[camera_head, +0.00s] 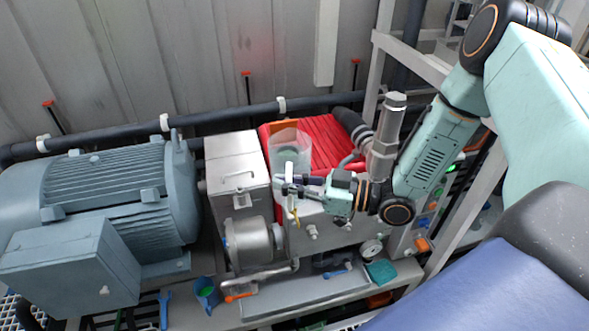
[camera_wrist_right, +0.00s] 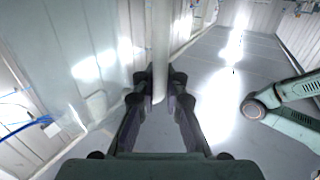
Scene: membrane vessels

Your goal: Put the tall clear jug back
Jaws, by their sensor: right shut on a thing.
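The tall clear jug (camera_head: 290,150) is upright in the middle of the head view, in front of a red ribbed thing. My right gripper (camera_head: 284,186) comes in from the right and is shut on it near its lower part. In the right wrist view, the fingers (camera_wrist_right: 160,88) close on a pale upright strip (camera_wrist_right: 161,45), probably part of the jug. The head view does not clearly show whether the jug's base touches anything below. My left gripper is not in view.
A grey metal box (camera_head: 236,163) stands just left of the jug, with a large blue-grey motor (camera_head: 110,200) farther left. A dark pipe (camera_head: 225,114) runs behind. A blue cup (camera_head: 206,293), a teal block (camera_head: 381,272) and a grey tray (camera_head: 300,297) are in front.

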